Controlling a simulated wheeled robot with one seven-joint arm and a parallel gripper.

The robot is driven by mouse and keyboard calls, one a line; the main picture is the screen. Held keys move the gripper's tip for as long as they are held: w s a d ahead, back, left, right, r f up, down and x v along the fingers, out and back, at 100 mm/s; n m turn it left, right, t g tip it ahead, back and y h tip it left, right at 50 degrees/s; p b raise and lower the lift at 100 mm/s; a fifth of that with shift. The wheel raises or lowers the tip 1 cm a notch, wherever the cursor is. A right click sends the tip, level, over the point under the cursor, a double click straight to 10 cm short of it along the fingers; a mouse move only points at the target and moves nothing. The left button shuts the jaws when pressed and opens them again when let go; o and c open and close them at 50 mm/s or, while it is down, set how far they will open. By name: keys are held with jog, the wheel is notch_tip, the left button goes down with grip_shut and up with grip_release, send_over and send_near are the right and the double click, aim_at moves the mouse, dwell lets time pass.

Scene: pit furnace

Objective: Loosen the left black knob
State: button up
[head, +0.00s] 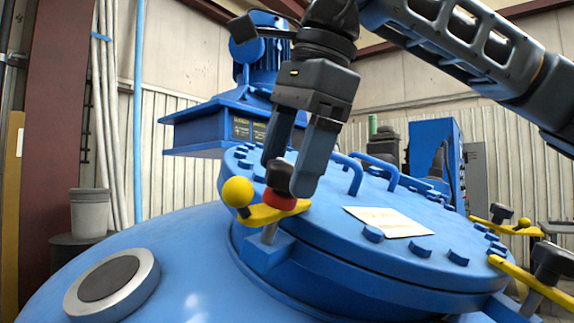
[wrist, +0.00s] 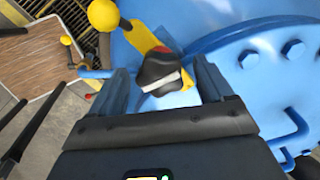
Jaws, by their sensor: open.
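The left black knob (head: 279,174) sits above a red collar (head: 279,200) on a yellow clamp lever (head: 262,214) at the left edge of the blue round lid (head: 330,205). The lever ends in a yellow ball (head: 238,192). My gripper (head: 290,182) points down over the knob with its two fingers apart, one on each side of it. In the wrist view the knob (wrist: 160,72) lies between the open fingertips (wrist: 160,80), with gaps visible beside it. Whether a finger touches it cannot be told.
Other yellow clamps with black knobs (head: 524,223) (head: 553,262) stand at the lid's right edge. Blue handles (head: 350,172) and bolts rise from the lid near my gripper. A blue motor housing (head: 262,65) stands behind. A white sheet (head: 388,222) lies on the lid.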

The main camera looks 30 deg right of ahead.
jog(key=v, duration=0.6)
jog(key=shift+s+r, duration=0.2)
jog(key=shift+r, duration=0.2)
